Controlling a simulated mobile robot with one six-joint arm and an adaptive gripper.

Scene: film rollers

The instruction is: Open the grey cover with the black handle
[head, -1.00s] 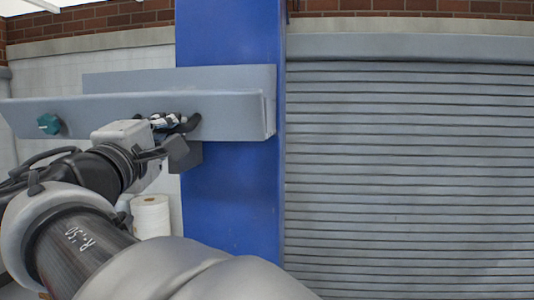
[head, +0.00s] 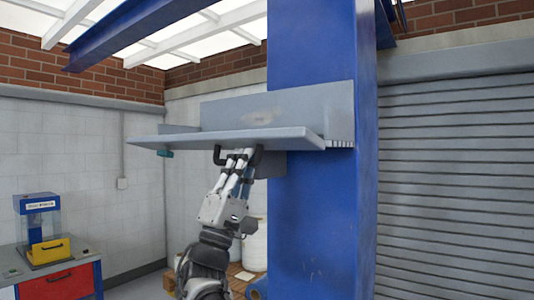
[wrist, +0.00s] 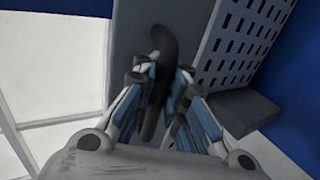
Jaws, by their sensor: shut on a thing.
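The grey cover (head: 280,137) is raised to about level in the head view, its front edge out from the blue column and its top side partly showing. The black handle (head: 217,156) hangs at its underside; it also shows in the wrist view (wrist: 164,42) as a dark curved bar. My gripper (head: 238,155) reaches up from below and is shut around the handle. In the wrist view its fingers (wrist: 160,80) lie on both sides of the bar. A teal knob (head: 165,153) shows under the cover's left part.
The blue column (head: 310,220) stands right behind the cover, with a grey shutter (head: 450,180) farther right. A perforated grey panel (wrist: 240,48) and dark grey block (wrist: 243,110) lie right of the handle. A cabinet (head: 60,280) stands lower left.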

